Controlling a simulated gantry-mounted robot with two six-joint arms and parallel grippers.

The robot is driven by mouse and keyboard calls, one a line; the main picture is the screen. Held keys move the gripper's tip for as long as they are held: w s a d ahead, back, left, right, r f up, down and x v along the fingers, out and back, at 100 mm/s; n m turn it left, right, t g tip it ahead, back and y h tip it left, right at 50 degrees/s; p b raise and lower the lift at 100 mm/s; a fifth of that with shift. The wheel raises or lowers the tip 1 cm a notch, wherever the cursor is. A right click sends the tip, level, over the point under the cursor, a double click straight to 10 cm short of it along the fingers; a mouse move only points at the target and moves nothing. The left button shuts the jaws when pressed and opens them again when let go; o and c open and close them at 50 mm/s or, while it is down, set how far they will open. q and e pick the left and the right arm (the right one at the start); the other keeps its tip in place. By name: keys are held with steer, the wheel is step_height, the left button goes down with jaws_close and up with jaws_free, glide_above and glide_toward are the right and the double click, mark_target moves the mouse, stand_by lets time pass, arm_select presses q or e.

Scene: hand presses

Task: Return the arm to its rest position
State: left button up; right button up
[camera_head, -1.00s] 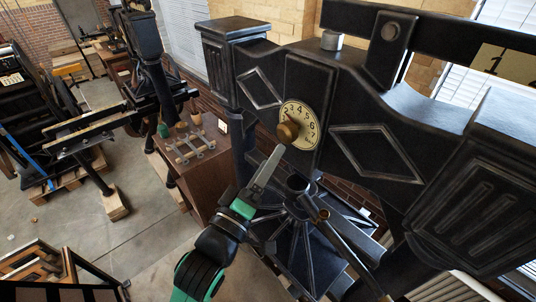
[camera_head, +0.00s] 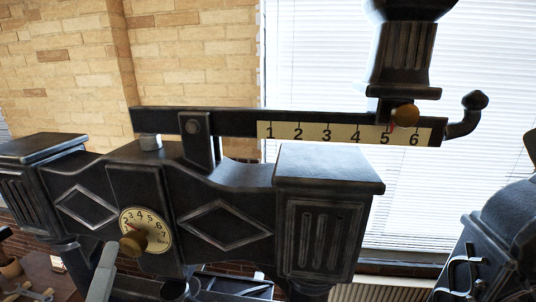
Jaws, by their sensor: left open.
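My left gripper (camera_head: 105,262) shows only as a grey finger at the bottom left edge. Its tip is just left of and below the brass knob (camera_head: 133,243), and I cannot tell whether they touch. The rest of that arm is below the picture. The knob sits at the middle of a cream numbered dial (camera_head: 157,236) on the black press (camera_head: 228,230). My gripper holds nothing that I can see. My right gripper is not in view.
A black beam (camera_head: 226,122) with a numbered scale (camera_head: 312,131) and a brass slider (camera_head: 405,115) lies across the top of the press. A hooked end (camera_head: 470,112) sticks out right. Brick wall and window blinds (camera_head: 320,60) stand behind. A black machine (camera_head: 505,240) is at the right.

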arm_select(q)
steer(key=s+d+r+m+t+h, duration=0.2)
steer(key=r+m, duration=0.3)
steer(key=r, duration=0.2)
steer(key=s+d+r+m+t+h, duration=0.2)
steer(key=d+r+m+h, duration=0.1)
steer(key=r+m, duration=0.3)
steer(key=s+d+r+m+t+h, duration=0.2)
steer(key=r+m, duration=0.3)
steer(key=r, duration=0.3)
steer(key=shift+s+d+r+m+h, duration=0.25)
steer(key=shift+r+m+h, duration=0.05)
steer(key=shift+r+m, duration=0.1)
